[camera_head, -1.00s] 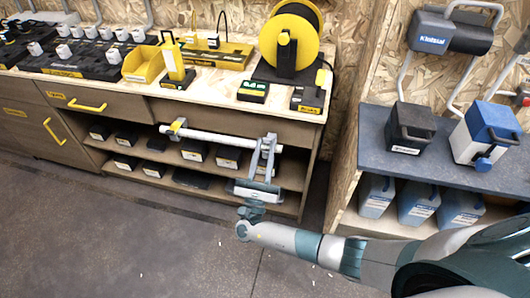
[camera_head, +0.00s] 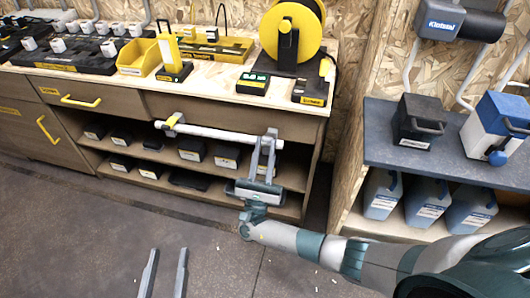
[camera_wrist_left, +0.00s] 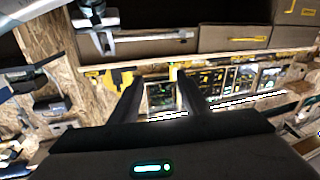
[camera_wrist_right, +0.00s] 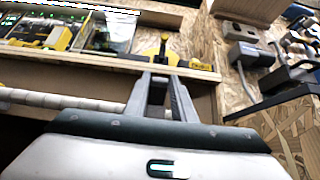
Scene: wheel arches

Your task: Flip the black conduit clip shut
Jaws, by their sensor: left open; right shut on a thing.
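A long white conduit (camera_head: 220,134) runs level across the front of the bench, below its top. A yellow clip (camera_head: 172,121) sits at its left end. My right gripper (camera_head: 268,137) is shut on the conduit near its right end; the conduit also shows in the right wrist view (camera_wrist_right: 65,100).
Shelves with several black bins (camera_head: 192,149) lie behind the conduit. A yellow cable reel (camera_head: 291,32) and tool trays stand on the bench top. A grey shelf (camera_head: 455,165) with boxes and blue jugs stands at the right.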

